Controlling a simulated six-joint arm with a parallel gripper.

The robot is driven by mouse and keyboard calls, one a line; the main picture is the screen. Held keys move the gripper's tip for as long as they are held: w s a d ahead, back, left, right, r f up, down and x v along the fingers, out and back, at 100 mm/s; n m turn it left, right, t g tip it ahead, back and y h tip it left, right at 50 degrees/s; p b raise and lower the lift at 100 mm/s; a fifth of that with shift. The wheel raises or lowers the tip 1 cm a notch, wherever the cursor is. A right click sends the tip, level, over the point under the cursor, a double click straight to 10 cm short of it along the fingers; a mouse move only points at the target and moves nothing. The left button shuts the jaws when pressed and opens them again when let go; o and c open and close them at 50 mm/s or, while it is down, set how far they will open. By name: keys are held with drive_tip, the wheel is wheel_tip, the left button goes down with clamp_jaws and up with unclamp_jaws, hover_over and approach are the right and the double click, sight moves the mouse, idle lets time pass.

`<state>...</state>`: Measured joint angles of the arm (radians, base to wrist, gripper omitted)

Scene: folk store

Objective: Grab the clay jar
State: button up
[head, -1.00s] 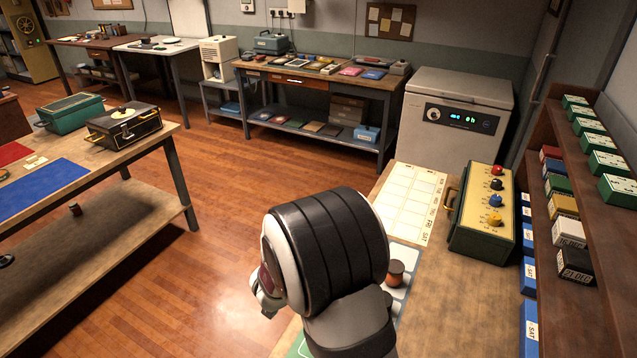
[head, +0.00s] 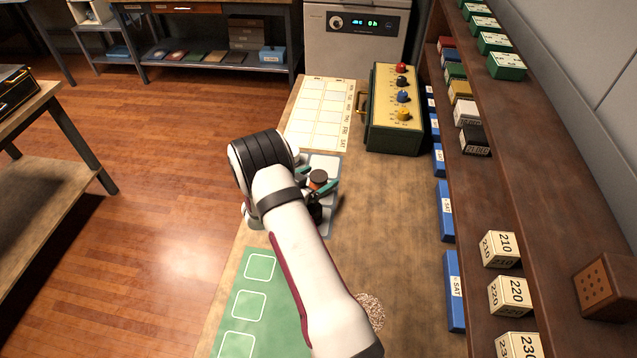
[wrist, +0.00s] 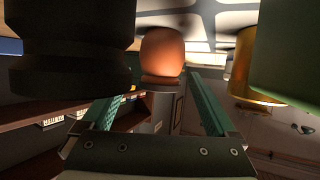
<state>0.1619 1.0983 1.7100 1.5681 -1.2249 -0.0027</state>
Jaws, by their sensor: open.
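The clay jar (head: 318,186) is small and orange-brown with a dark lid. It stands on a pale mat with light squares (head: 326,163) on the near bench. In the wrist view the jar (wrist: 162,52) appears upside down, in the upper middle between the two teal fingers. My gripper (head: 317,177) is open, with one finger on each side of the jar; I cannot tell whether either touches it. It also shows in the wrist view (wrist: 160,88). My arm hides part of the mat.
A dark object (wrist: 70,55) and a green one (wrist: 290,50) stand close in the wrist view, beside a gold cylinder (wrist: 245,72). A green control box with knobs (head: 394,110) stands farther back. Shelves (head: 515,140) line the right. The bench right of the mat is clear.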

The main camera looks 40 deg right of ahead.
drive_tip(key=shift+w+d+f, duration=0.1)
drive_tip(key=shift+d+f, duration=0.05)
drive_tip(key=shift+d, duration=0.2)
clamp_jaws()
